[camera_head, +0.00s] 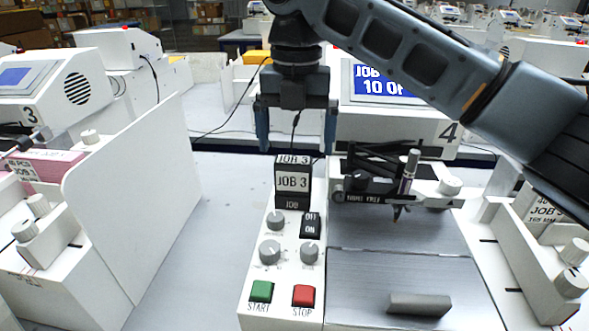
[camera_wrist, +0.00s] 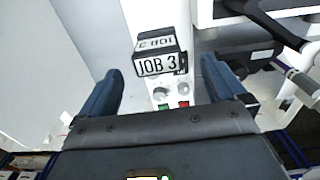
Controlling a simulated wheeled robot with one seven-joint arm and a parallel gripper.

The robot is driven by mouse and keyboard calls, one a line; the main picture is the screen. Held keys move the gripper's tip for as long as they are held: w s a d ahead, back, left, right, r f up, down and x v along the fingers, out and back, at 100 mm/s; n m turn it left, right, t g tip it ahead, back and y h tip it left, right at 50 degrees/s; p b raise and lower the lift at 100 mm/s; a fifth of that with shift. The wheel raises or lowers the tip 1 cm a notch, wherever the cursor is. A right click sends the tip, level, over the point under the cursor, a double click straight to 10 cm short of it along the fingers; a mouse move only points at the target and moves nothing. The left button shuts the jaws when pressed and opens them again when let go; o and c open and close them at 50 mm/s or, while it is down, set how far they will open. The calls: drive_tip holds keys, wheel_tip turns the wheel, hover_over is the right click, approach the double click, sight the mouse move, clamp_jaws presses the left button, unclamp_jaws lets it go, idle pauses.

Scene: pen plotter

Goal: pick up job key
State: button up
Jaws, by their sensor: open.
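The job key (camera_head: 293,181) is a dark block with white "JOB 3" labels. It stands upright at the back of the plotter's white control panel (camera_head: 256,307), above a black base marked "JOB". My gripper (camera_head: 296,150) is open and empty, pointing down, with its blue fingers spread to either side of the key's top and slightly above or behind it. In the wrist view the key (camera_wrist: 160,58) shows between and beyond the fingertips of my gripper (camera_wrist: 165,75). The fingers appear clear of it.
The pen carriage (camera_head: 385,185) with its pen (camera_head: 409,172) stands just right of the key. Knobs, a black switch, and the green START (camera_head: 261,291) and red STOP (camera_head: 304,295) buttons lie in front. A white partition (camera_head: 135,195) stands left, with bare table between.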

sight(293, 160)
drive_tip(key=f, duration=0.3)
drive_tip(key=f+p, duration=0.1)
drive_tip(key=f, duration=0.2)
drive_tip(key=shift+s+a+f, duration=0.1)
drive_tip(key=shift+a+f, duration=0.1)
drive_tip(key=shift+c, duration=0.4)
drive_tip(key=c, duration=1)
